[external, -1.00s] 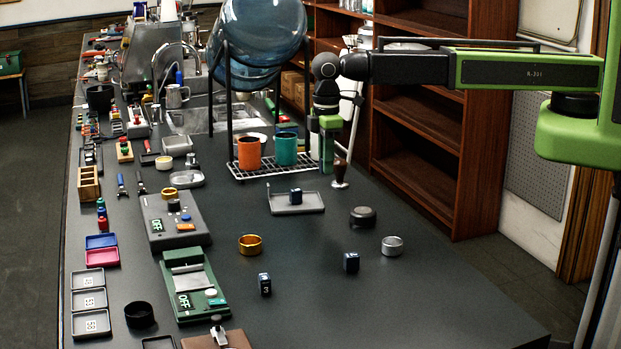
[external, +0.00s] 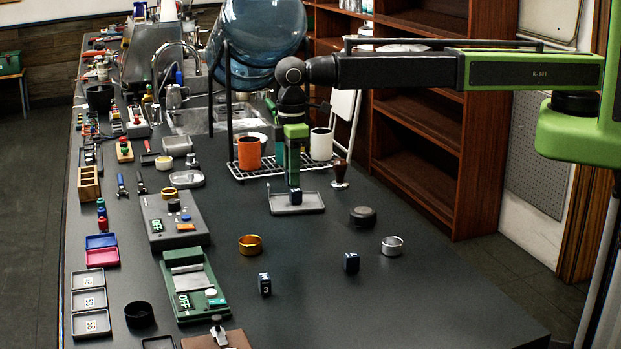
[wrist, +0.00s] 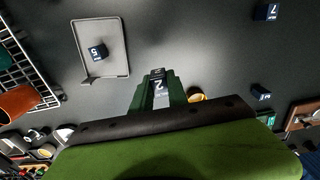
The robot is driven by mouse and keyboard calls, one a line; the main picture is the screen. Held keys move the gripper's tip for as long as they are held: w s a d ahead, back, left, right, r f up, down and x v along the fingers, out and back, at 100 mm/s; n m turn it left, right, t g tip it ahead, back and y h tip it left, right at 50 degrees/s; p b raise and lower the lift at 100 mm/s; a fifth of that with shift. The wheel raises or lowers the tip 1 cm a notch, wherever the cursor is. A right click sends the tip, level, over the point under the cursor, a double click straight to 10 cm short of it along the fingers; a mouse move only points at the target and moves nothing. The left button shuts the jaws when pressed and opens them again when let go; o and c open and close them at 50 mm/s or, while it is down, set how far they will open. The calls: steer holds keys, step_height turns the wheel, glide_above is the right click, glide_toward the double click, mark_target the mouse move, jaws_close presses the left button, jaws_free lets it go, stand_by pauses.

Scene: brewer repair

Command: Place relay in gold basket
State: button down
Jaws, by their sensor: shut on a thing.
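My gripper (external: 294,185) is shut on a dark blue relay cube marked 2 (wrist: 158,85). In the external view the gripper hangs over the grey tray (external: 312,208). In the wrist view the tray (wrist: 118,70) lies to the left of the fingers, with a second blue cube marked 5 (wrist: 97,52) on it. I cannot clearly tell the held cube in the external view. The gold basket (external: 250,245) is a small open ring-like cup on the counter, nearer the camera and left of the gripper. It shows partly behind my gripper in the wrist view (wrist: 197,95).
Two more blue cubes, one left (external: 264,286) and one right (external: 351,262), stand near the basket. A cup rack (external: 262,172) stands behind; the green device (external: 190,285) is at left.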

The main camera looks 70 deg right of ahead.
steer(key=b, duration=0.7)
glide_above(278, 251)
steer(key=f, duration=0.4)
steer(key=d+f, duration=0.1)
steer(key=f, duration=0.2)
steer(key=shift+w, duration=0.15)
steer(key=shift+a+f, duration=0.15)
steer(key=shift+a, duration=0.4)
step_height(278, 251, down, 4)
steer(key=b, duration=0.4)
steer(key=shift+f, duration=0.2)
steer(key=shift+r, duration=0.25)
steer(key=shift+f, duration=0.2)
steer(key=c, duration=1.3)
jaws_free()
steer(key=shift+r, duration=0.1)
